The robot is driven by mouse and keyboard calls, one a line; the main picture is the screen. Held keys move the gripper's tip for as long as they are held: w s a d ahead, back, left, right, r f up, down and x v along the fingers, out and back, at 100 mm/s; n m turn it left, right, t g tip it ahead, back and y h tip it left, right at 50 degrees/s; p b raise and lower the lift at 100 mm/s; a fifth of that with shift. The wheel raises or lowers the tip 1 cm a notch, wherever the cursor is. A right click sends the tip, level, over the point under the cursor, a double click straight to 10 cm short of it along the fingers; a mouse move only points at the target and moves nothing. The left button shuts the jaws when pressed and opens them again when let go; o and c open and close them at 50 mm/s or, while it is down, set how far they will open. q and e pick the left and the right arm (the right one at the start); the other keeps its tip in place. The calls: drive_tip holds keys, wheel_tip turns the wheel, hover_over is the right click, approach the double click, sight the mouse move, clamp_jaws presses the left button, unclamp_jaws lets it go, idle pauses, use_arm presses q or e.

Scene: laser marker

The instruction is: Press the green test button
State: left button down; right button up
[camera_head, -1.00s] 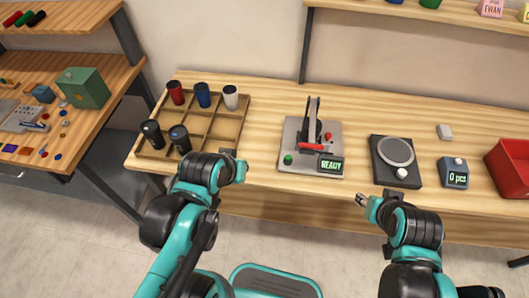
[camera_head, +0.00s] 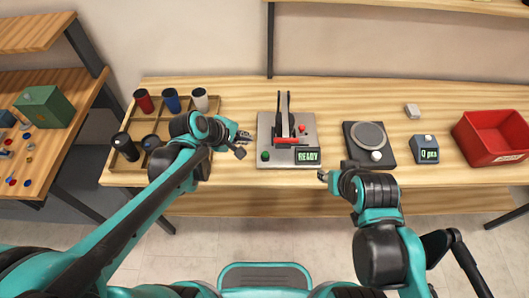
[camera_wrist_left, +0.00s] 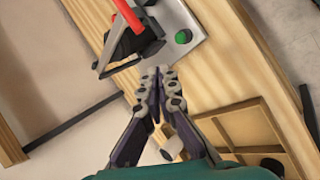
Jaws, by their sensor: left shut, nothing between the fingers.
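The green test button (camera_head: 265,156) sits at the front left corner of the grey marker plate (camera_head: 262,130). It also shows in the left wrist view (camera_wrist_left: 183,37), just beyond the fingertips. The marker has a black upright frame, a red handle (camera_head: 288,140), a red button (camera_head: 302,128) and a display (camera_head: 307,156) reading READY. My left gripper (camera_head: 243,146) is shut and empty, a little left of the plate; in the left wrist view its fingertips (camera_wrist_left: 160,72) are together, apart from the button. My right gripper (camera_head: 323,176) is near the table's front edge; its finger opening is too small to judge.
A wooden compartment tray (camera_head: 216,118) with several cups lies left, partly behind my left arm. Right of the marker are a scale (camera_head: 386,156) with a round plate, a counter (camera_head: 425,147) reading 0 pcs, and a red bin (camera_head: 490,135).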

sight(263, 155)
use_arm(q)
drive_tip(key=w+d+f+n+h, duration=0.2)
drive_tip(key=w+d+f+n, duration=0.1)
drive_tip(key=w+d+n, duration=0.1)
drive_tip(key=shift+w+d+f+n, duration=0.15)
drive_tip(key=shift+w+d+n, duration=0.25)
drive_tip(key=shift+d, duration=0.25)
drive_tip(key=shift+f, duration=0.1)
wheel_tip(263, 155, down, 9)
drive_tip(key=b, duration=0.7)
drive_tip(key=shift+r, duration=0.2)
idle(0.7)
drive_tip(key=shift+f+b, duration=0.35)
drive_tip(key=shift+f, duration=0.1)
drive_tip(key=shift+f+b, duration=0.45)
drive_tip(key=shift+f, duration=0.05)
idle(0.6)
drive_tip(key=shift+r, duration=0.15)
drive_tip(key=shift+r+p, duration=0.75)
drive_tip(key=shift+r, duration=0.05)
